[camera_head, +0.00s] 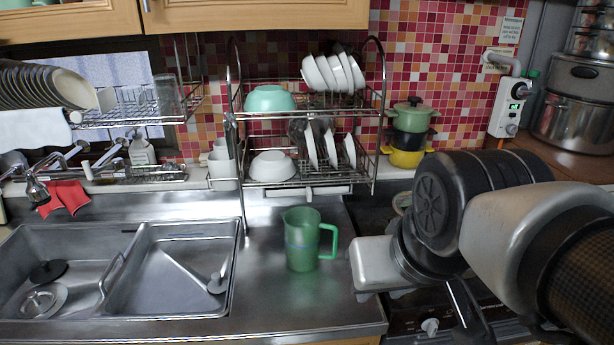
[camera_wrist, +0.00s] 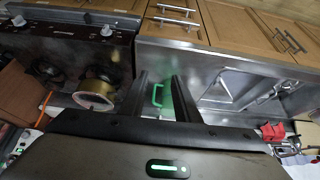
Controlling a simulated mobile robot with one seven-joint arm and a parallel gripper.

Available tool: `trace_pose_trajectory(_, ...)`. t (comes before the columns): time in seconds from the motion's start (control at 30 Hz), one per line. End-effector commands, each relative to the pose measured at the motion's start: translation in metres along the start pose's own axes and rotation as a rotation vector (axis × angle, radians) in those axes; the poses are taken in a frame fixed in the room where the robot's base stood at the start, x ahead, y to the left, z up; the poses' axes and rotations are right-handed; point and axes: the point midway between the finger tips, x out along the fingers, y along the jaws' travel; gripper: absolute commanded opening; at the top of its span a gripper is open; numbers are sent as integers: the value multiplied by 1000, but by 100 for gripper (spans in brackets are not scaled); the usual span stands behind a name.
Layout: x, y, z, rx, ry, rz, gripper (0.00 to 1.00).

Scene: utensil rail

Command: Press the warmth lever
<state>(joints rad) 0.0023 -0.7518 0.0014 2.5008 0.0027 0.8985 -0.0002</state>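No part is clearly marked as a warmth lever. A white wall unit (camera_head: 507,107) with a small green display and a knob below it is on the tiled wall at the right in the head view. My gripper is open and empty in the wrist view (camera_wrist: 160,82), with two black fingers apart. The jug also shows beyond the fingers in the wrist view (camera_wrist: 158,96). The wall unit is well above and behind my gripper.
A two-tier dish rack (camera_head: 310,185) with bowls and plates stands behind the jug. A double sink (camera_head: 180,270) is at the left. Stacked pots (camera_head: 408,135) stand near the wall unit. A stove with a brass-coloured pan (camera_wrist: 95,92) lies left in the wrist view.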

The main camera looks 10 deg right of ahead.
Motion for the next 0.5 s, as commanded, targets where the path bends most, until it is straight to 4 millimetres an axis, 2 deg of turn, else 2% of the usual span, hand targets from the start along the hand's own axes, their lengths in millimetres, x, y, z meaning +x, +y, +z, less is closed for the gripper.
trace_pose_trajectory(0.07, 0, 0, 0, -1, -1, 0, 26)
trace_pose_trajectory(0.2, -10, 0, -5, -1, -1, 0, 2)
trace_pose_trajectory(0.37, -45, 0, -24, -2, -2, 1, 0)
trace_pose_trajectory(0.5, -86, 0, -46, -2, -2, 1, 0)
